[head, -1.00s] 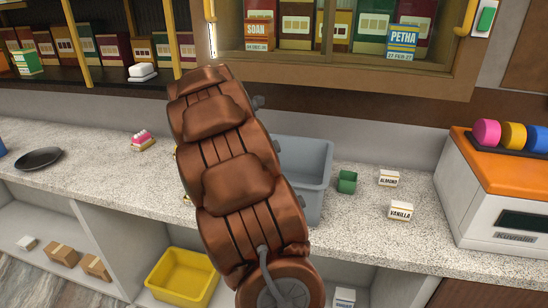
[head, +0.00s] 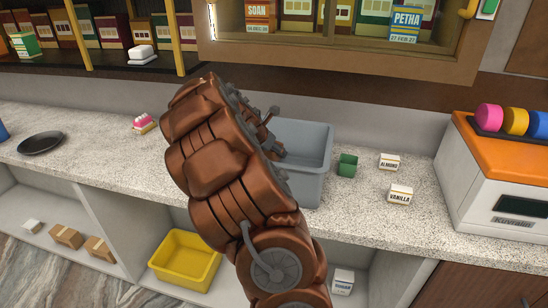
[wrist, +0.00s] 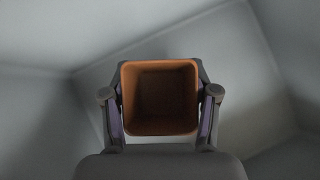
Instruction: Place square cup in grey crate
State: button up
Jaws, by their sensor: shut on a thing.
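The square cup (wrist: 160,128) is orange-brown and shows in the wrist view with its open top facing the camera. My gripper (wrist: 160,98) is shut on it, one finger on each side. Grey walls and floor of the grey crate (wrist: 245,75) surround the cup in that view. Whether the cup touches the crate floor I cannot tell. In the head view the grey crate (head: 310,150) stands on the counter behind my arm. My gripper is mostly hidden there, reaching toward the crate's left part, and the cup is hidden.
A small green container (head: 347,166) stands right of the crate, near the almond box (head: 389,162) and vanilla box (head: 400,194). An orange-topped machine (head: 500,190) is at the right. A dark plate (head: 41,143) lies far left on the speckled counter (head: 90,165).

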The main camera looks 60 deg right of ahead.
aim_at(274, 158)
jog(key=shift+f+p, duration=0.3)
jog(key=shift+f, duration=1.5)
jog(key=o, duration=1.1)
jog(key=b+v, duration=0.2)
jog(key=v, duration=1)
